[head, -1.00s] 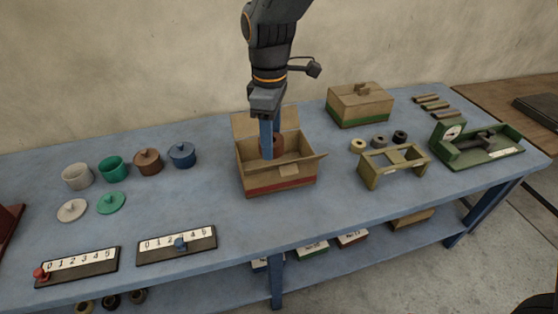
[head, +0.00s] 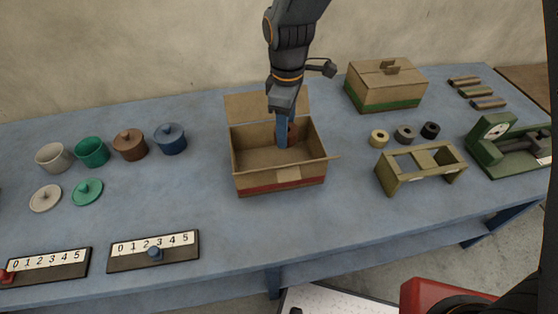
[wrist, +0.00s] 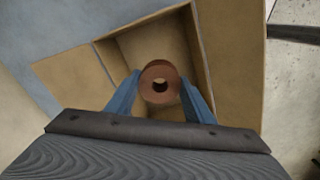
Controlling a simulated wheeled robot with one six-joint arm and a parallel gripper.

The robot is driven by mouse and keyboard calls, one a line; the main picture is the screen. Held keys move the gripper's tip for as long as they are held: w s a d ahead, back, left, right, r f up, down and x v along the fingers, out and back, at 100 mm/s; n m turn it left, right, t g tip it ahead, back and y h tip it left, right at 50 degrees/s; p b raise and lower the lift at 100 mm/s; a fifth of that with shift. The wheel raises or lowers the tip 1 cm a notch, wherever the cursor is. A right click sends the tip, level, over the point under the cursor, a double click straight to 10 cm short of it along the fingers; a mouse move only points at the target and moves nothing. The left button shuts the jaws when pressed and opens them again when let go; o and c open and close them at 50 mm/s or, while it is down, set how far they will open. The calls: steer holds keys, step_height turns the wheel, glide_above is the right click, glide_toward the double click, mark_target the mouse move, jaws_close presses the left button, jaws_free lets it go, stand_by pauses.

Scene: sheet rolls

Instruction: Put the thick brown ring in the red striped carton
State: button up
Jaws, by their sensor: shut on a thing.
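The red striped carton (head: 253,185) stands open on the blue table in the head view, its flaps folded out. My gripper (head: 286,138) reaches down inside the carton with its blue fingers. It is shut on the thick brown ring (wrist: 159,83), which sits between the fingertips in the wrist view, its hole facing the camera. In the head view the ring (head: 292,130) is partly hidden by a finger. The carton's inner floor and walls (wrist: 150,50) surround the ring in the wrist view. I cannot tell whether the ring touches the carton floor.
A closed green striped carton (head: 385,92) stands behind right. A tan stand (head: 388,180), several small rings (head: 404,135) and a green scale (head: 490,165) are on the right. Cups and lids (head: 92,152) and two number boards (head: 155,248) are on the left. The table before the carton is clear.

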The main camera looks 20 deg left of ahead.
steer(key=f, duration=0.2)
steer(key=f+p, duration=0.1)
steer(key=f, duration=0.3)
steer(key=shift+w+f+p, duration=0.25)
steer(key=shift+f+p, duration=0.75)
steer(key=shift+f, duration=1.55)
steer(key=shift+f, duration=0.1)
steer(key=o, duration=1.1)
steer(key=shift+c, duration=0.2)
step_height(320, 180, up, 12)
steer(key=b, duration=0.4)
